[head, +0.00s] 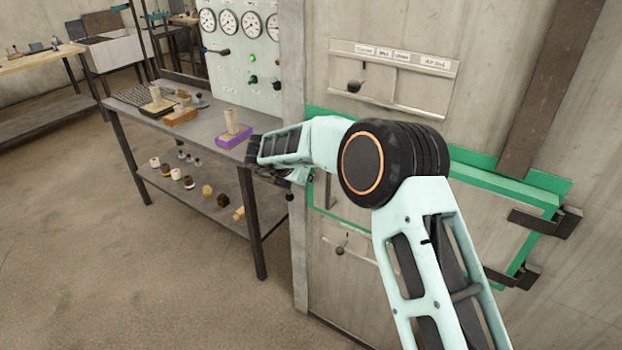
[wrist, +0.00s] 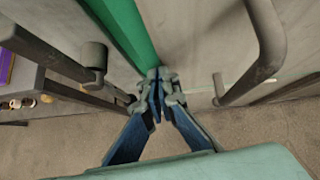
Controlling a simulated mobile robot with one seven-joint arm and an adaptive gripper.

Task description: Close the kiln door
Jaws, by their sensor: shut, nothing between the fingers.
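The kiln door (head: 490,232) is a grey panel with a green edge, hinged at its right side in the head view. It sits close to the green frame (head: 318,113); I cannot tell whether a small gap remains. My arm hides much of it. A dark bar handle (head: 329,190) stands on its left part; the handle also shows at the right in the wrist view (wrist: 268,50). My gripper (wrist: 155,90) is shut and empty, its fingertips by the lower end of a green strip (wrist: 128,32), left of the handle. Contact is unclear.
A slider plate (head: 393,75) is above the door. Floor (head: 150,270) at front left is clear.

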